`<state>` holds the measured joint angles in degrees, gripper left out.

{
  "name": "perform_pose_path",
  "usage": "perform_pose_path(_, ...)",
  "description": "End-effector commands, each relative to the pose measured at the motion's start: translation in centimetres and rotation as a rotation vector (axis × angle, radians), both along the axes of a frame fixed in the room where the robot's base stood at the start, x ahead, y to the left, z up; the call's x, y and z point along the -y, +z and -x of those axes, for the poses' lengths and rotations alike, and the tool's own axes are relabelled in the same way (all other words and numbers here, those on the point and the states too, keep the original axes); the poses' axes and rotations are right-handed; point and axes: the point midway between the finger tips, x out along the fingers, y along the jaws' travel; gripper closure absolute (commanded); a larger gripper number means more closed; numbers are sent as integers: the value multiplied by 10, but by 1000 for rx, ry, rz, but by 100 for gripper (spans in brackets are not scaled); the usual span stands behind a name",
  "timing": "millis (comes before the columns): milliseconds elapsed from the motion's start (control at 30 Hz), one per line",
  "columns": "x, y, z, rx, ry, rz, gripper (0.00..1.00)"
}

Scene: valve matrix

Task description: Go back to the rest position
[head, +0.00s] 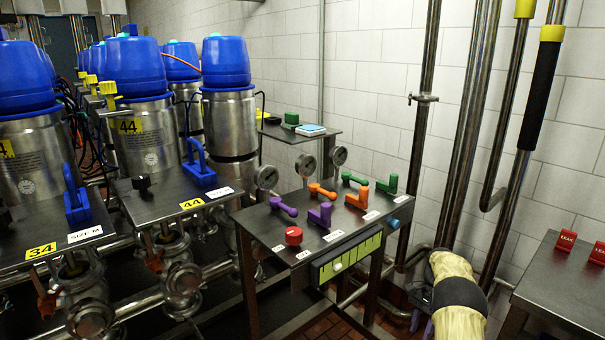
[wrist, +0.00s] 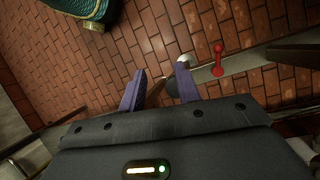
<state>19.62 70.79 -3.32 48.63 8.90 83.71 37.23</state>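My arm (head: 455,290), in a cream cover with a black band, hangs low at the bottom right of the head view, right of the control table. My gripper (wrist: 161,72) shows in the wrist view with two purple fingers spread apart. It points down toward the brick floor, and I see nothing held between the fingers. In the head view, only a bit of purple shows beside the arm, and the fingertips are mostly hidden.
The control table (head: 282,225) carries purple, orange and green handles, a red knob (head: 293,236) and a blue knob (head: 392,224). Steel pipes (head: 470,120) stand behind my arm. A dark table (head: 565,285) with red LEAK blocks is at right. A red handle (wrist: 218,60) lies near the fingers.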

Motion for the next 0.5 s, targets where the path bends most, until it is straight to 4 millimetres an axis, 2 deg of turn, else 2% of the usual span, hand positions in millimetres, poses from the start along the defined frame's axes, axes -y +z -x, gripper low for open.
perform_pose_path(267,-13,21,2,47,60,9,67)
perform_pose_path(500,-35,49,9,117,155,25,67)
